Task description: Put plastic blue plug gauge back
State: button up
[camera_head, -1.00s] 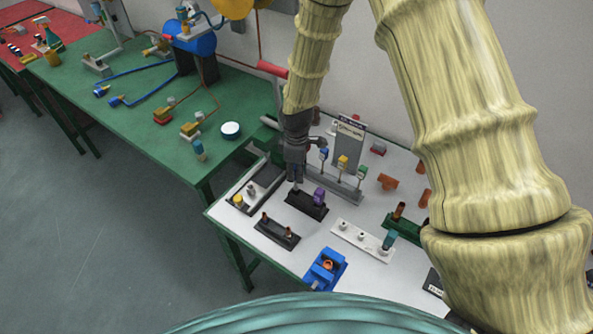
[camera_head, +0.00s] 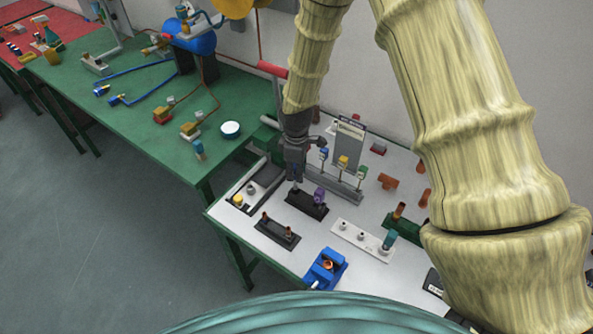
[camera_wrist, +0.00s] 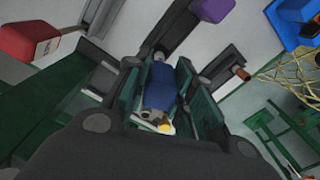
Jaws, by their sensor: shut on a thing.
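My gripper (camera_head: 294,179) points down over the left end of a black holder (camera_head: 308,207) on the white-topped table. In the wrist view its fingers are closed around the blue plug gauge (camera_wrist: 161,84), which lies between them. The holder also shows in the wrist view (camera_wrist: 175,33), just beyond the gauge's far end. A purple plug gauge (camera_head: 319,195) stands upright in the holder's right end. The gauge's lower end is hard to make out in the head view, so I cannot tell whether it touches the holder.
A black holder with copper-coloured pins (camera_head: 278,232) stands nearer. A white holder (camera_head: 350,234) and a blue fixture (camera_head: 325,270) are to the right. A dark tray (camera_head: 257,188) lies left. A grey rack with coloured pieces (camera_head: 343,186) stands close behind.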

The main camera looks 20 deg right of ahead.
aim_at(296, 183)
jog(key=shift+f+b, duration=1.45)
jog(key=shift+f, duration=1.35)
jog(key=o, duration=1)
jog(key=shift+c, duration=0.2)
jog(key=shift+r, duration=0.15)
notch_tip(296, 183, up, 12)
jog(key=shift+f, duration=0.1)
